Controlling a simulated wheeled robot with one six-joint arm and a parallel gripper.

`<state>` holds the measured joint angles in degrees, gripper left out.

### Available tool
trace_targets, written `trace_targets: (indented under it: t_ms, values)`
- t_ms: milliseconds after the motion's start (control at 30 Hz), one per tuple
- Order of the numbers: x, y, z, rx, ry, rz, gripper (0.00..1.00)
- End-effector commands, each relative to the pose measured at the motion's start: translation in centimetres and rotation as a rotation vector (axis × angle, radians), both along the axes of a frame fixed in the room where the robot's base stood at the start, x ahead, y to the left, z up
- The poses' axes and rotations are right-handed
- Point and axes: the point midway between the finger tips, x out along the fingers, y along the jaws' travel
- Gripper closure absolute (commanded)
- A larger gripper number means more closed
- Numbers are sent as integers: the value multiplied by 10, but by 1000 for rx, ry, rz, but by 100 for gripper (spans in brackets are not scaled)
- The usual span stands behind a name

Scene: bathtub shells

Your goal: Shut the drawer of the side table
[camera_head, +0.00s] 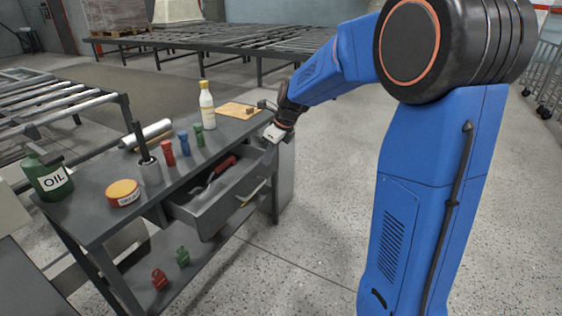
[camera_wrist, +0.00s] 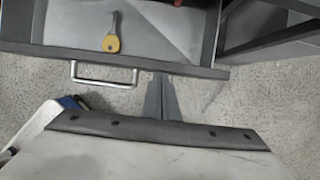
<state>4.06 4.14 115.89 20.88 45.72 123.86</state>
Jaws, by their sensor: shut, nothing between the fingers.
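The grey side table (camera_head: 98,222) stands left of centre in the head view. Its drawer (camera_head: 216,208) is pulled out, with its inside visible from above. A pale bar handle (camera_head: 252,193) is on the drawer front and also shows in the wrist view (camera_wrist: 104,84). My gripper (camera_head: 269,153) is near the right end of the drawer front. In the wrist view its fingers (camera_wrist: 161,80) are together and empty, at the outer side of the drawer front, right of the handle. I cannot tell whether they touch it.
A red-handled tool (camera_head: 225,165) and a yellow item (camera_wrist: 112,36) lie in the drawer. The tabletop holds an oil can (camera_head: 50,180), a round tin (camera_head: 122,193), a white bottle (camera_head: 206,107) and several small coloured pieces. Open floor (camera_head: 318,220) lies in front of the table.

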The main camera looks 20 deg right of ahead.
Motion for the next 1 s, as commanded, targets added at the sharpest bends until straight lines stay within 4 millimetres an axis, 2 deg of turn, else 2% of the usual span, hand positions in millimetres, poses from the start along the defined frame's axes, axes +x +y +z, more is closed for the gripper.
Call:
trace_targets:
  t_ms: [200, 500, 700, 1000]
  values:
    - [31, 26, -1, -1, 1, 3, 100]
    - [61, 50, 0, 0, 0, 1, 100]
    - [71, 58, 0, 0, 0, 0, 100]
    - [75, 61, 0, -1, -1, 0, 100]
